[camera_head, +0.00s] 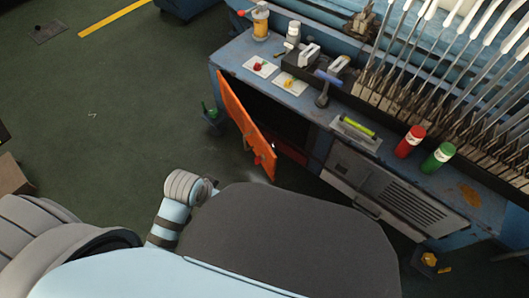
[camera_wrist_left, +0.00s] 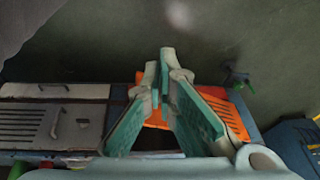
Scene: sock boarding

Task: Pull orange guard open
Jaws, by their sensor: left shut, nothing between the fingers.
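The orange guard (camera_head: 240,112) stands swung out from the front of the blue bench, with a dark opening behind it. In the left wrist view the orange guard (camera_wrist_left: 226,112) is partly hidden behind my left gripper. My left gripper (camera_wrist_left: 160,72) is shut and empty, its tips in front of the guard in that picture; I cannot tell whether they touch it. In the head view my left arm is at the lower left and its fingers are hidden. My right gripper is not in view.
A vented grey panel (camera_head: 385,190) is right of the opening. Green floor (camera_head: 110,110) left of the guard is clear.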

